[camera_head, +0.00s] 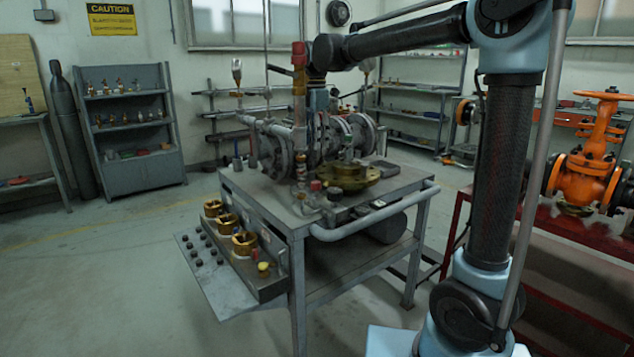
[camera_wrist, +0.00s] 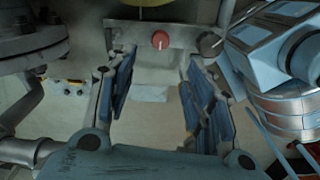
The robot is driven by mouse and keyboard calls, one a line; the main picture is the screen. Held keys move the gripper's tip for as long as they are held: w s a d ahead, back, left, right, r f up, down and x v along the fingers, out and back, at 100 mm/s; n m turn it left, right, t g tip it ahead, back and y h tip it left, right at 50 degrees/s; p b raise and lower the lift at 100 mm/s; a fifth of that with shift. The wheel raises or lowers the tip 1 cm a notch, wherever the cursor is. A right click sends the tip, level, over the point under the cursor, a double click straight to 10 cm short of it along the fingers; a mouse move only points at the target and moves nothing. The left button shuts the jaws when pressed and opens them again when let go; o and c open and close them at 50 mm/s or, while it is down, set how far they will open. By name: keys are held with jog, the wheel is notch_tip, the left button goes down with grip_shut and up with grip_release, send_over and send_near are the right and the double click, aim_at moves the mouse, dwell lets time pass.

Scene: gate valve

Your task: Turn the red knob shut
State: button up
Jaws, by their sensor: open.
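The red knob (camera_wrist: 160,40) shows in the wrist view at the top middle, on a grey panel beside a dark knob (camera_wrist: 210,44). My gripper (camera_wrist: 160,68) is open, with blue-padded fingers at left and right. The red knob appears between and beyond the fingertips, apart from both, and nothing is between the pads. In the head view a small red knob (camera_head: 315,186) sits near the front of the grey workbench (camera_head: 265,200). My gripper is largely hidden there behind the pipework, above the bench.
Flanged grey pipework (camera_head: 275,150) stands on the bench, with a red-topped vertical pipe (camera_head: 299,75) close to my arm. A brass flange (camera_head: 345,177) lies beside the red knob. An orange valve (camera_head: 590,160) stands at right. The floor at front left is clear.

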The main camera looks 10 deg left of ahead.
aim_at(316, 182)
notch_tip(316, 182, down, 14)
jog(key=shift+f, duration=0.1)
dwell(0.5)
jog(key=c, duration=1.1)
